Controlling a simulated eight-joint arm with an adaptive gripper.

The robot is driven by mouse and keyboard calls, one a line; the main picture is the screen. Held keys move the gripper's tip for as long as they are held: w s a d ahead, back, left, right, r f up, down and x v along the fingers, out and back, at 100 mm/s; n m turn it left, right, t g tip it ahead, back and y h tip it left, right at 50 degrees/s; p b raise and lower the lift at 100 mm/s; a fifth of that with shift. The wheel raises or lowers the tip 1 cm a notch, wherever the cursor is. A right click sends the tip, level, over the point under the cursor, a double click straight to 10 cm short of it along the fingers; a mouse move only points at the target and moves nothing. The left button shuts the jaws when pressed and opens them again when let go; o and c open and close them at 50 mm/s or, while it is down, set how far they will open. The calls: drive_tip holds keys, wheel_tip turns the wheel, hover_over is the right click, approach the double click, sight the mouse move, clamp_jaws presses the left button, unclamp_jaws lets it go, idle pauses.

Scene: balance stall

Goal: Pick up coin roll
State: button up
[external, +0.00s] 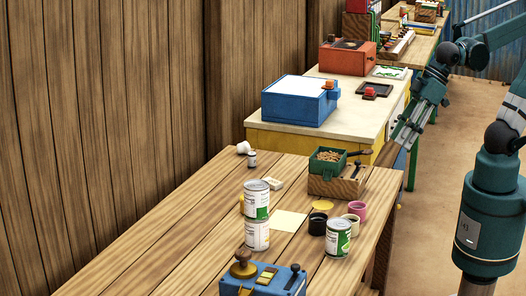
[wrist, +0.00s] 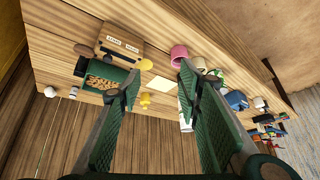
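My gripper (wrist: 160,72) is open in the wrist view, with its two green ribbed fingers wide apart and nothing between the tips. In the external view it hangs off the right side of the wooden table, near the far end. No coin roll can be named with certainty. A small white cylinder with a dark band (external: 251,159) stands at the table's far left edge; it also shows in the wrist view (wrist: 73,92), left of my gripper and apart from it. Its label is too small to read.
The left front is bare.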

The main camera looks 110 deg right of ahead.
drive_tip(key=w+d+r+m+g+h+p, duration=0.1)
drive_tip(key=w+d+r+m+g+p, duration=0.2)
drive_tip(key=w+d, duration=0.7)
drive_tip(key=m+g+h+p, duration=0.35)
drive_tip(key=m+p, duration=0.55)
drive_tip(key=m, duration=0.5)
hover_over(253, 154)
drive_tip(key=a, duration=0.2)
wheel_tip(253, 154, down, 15)
drive_tip(key=shift+w+a+g+y, duration=0.2)
drive_tip(key=shift+a+g+y, duration=0.05)
drive_tip(key=shift+y, duration=0.1)
drive_tip(key=shift+f, duration=0.15)
drive_tip(key=shift+b+x, duration=0.35)
drive_tip(key=shift+x, duration=0.8)
drive_tip(key=shift+d+f, duration=0.15)
